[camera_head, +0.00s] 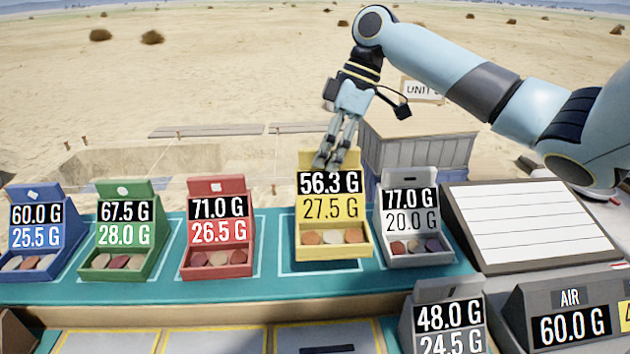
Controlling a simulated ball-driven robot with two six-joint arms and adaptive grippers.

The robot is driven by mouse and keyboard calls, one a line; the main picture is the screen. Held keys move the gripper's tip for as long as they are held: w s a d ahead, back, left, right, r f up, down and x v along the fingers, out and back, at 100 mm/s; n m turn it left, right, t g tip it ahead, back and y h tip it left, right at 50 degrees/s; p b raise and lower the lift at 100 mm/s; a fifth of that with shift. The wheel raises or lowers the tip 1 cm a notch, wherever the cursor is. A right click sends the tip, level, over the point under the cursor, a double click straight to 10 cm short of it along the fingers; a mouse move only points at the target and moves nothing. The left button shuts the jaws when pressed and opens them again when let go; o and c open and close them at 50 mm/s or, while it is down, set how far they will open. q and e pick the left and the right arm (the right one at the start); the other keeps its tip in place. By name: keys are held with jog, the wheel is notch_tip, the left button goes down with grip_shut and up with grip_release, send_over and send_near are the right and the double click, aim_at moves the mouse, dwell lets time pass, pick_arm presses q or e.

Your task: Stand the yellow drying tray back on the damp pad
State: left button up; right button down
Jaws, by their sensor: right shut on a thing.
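The yellow drying tray (334,246) has an upright back panel reading 56.3 G and 27.5 G, and several round pieces lie in its front. It is upright over a pale-outlined square of the teal mat (160,289), between the red and white trays. I cannot tell whether its base touches the mat or hangs just above it. My right gripper (328,160) reaches down from above and is shut on the top edge of the yellow tray's back panel. No pad is marked as damp, so I cannot tell which surface it is. My left gripper is out of view.
Blue (36,240), green (124,240) and red (218,235) trays stand to the left, and a white tray (411,235) is close on the right. A blank lined board (530,222) is farther right. Grey displays (449,318) stand in front at right.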

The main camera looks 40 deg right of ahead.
jog(key=w+f, duration=0.1)
jog(key=f, duration=0.1)
jog(key=w+f, duration=0.1)
jog(key=f, duration=0.1)
jog(key=w+f, duration=0.1)
jog(key=f, duration=0.1)
jog(key=shift+w+a, duration=0.1)
jog(key=c, duration=1.2)
grip_release()
jog(key=v, duration=1.2)
